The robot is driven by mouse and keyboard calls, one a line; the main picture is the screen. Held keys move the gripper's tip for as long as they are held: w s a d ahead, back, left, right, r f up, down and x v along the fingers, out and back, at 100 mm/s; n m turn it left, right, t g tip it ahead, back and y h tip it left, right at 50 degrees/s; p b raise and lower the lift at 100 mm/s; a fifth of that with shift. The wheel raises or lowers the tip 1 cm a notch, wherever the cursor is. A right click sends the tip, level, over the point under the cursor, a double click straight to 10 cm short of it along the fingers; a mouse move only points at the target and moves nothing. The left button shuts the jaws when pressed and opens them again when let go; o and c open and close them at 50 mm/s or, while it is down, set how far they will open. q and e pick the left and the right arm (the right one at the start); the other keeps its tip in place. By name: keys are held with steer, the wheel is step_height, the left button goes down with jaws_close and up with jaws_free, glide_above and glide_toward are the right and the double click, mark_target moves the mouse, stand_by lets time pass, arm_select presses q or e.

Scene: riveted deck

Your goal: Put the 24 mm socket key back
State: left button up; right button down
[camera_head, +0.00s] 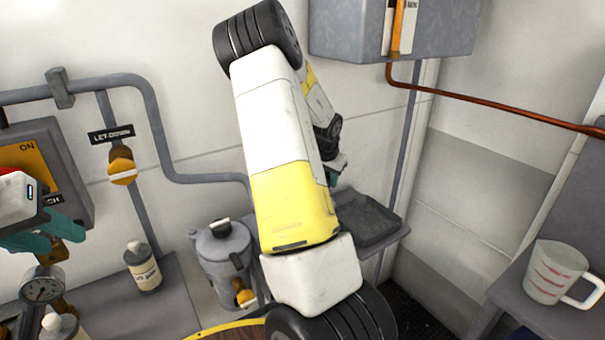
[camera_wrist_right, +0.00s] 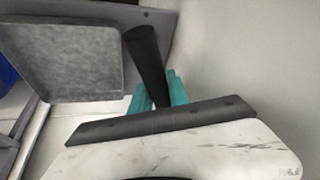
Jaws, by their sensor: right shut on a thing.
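My right gripper (camera_wrist_right: 157,95) is shut on a dark, smooth cylindrical piece (camera_wrist_right: 146,55), which I take for the 24 mm socket key; no size mark is readable. The piece sticks out beyond the teal fingers, slightly tilted, beside a grey tray. In the head view my right gripper (camera_head: 334,172) shows only partly behind my own arm, above the tray's back edge, and the key cannot be made out there. My left gripper (camera_head: 48,238) is at the left edge, its teal fingers apart, with nothing seen between them.
The grey tray (camera_head: 368,222) sits on a wall shelf (camera_head: 397,240) and also shows in the right wrist view (camera_wrist_right: 65,92). A blue-grey cabinet (camera_head: 345,32) hangs above. A measuring jug (camera_head: 555,272) stands at right. A canister (camera_head: 222,255), a bottle (camera_head: 143,268) and pipes are at left.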

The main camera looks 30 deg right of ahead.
steer(key=c, duration=1.3)
jaws_free()
steer(key=shift+f, duration=0.1)
steer(key=shift+o, duration=0.2)
